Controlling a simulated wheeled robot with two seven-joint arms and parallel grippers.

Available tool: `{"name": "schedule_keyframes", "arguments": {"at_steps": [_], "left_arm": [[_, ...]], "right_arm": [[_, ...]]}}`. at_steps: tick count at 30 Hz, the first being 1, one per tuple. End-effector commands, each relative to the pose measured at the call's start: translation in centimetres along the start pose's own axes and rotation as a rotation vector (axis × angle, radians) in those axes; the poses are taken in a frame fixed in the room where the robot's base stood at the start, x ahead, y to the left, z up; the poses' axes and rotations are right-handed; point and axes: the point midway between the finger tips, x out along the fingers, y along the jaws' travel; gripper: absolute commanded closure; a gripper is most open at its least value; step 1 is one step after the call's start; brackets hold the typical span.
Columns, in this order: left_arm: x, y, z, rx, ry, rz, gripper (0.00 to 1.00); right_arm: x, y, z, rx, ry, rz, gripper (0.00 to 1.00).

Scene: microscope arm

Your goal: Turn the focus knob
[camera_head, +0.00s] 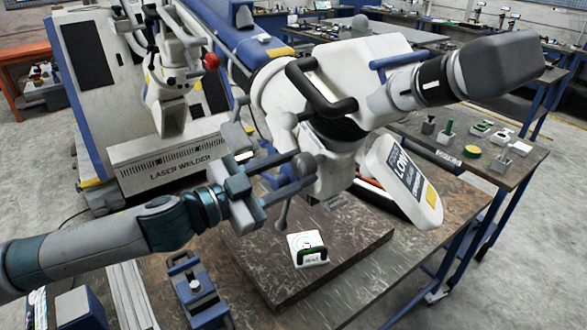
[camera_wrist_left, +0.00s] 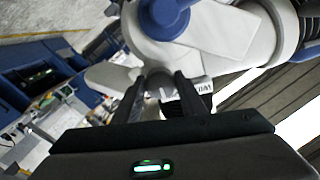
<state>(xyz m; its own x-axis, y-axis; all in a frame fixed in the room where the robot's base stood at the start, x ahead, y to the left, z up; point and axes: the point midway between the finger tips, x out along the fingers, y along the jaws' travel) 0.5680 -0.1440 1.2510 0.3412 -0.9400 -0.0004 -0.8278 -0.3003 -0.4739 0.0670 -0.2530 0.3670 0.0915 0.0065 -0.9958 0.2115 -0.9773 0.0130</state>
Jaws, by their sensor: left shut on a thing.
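The microscope (camera_head: 360,62) is a large white head on an arm, with a black handle and a dark eyepiece, above the workbench. Its white body also fills the top of the left wrist view (camera_wrist_left: 222,32). My left gripper (camera_head: 300,172) reaches in from the left, below the microscope body. In the left wrist view its two dark fingers are closed around a small grey focus knob (camera_wrist_left: 158,88) under the body. My right gripper is not in view.
A dark slab (camera_head: 345,262) on the bench carries a small white and green piece (camera_head: 307,249). A blue clamp-like fixture (camera_head: 197,290) stands at the front left. The laser welder cabinet (camera_head: 165,173) is behind my left arm. A labelled white panel (camera_head: 405,180) hangs to the right.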

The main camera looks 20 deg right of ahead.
Motion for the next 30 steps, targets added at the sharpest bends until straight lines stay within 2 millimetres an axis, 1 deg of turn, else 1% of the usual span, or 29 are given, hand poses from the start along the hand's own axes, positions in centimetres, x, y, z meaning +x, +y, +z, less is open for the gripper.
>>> {"name": "schedule_keyframes", "arguments": {"at_steps": [6,13,19,29,30], "left_arm": [[0.01,-0.1,-0.03,0.158,0.0,0.0,0.85],[0.0,-0.13,-0.03,0.273,0.0,0.0,0.85],[0.0,-0.14,-0.03,0.31,0.0,0.0,0.85],[0.0,-0.13,-0.03,0.312,0.0,0.0,0.85],[0.0,-0.13,-0.03,0.311,0.0,0.0,0.55]], "right_arm": [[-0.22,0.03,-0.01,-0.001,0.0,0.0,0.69],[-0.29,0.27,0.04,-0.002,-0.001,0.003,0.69],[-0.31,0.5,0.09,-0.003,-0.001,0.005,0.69],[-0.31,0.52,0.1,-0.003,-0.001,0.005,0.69],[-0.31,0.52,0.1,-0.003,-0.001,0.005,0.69]]}}
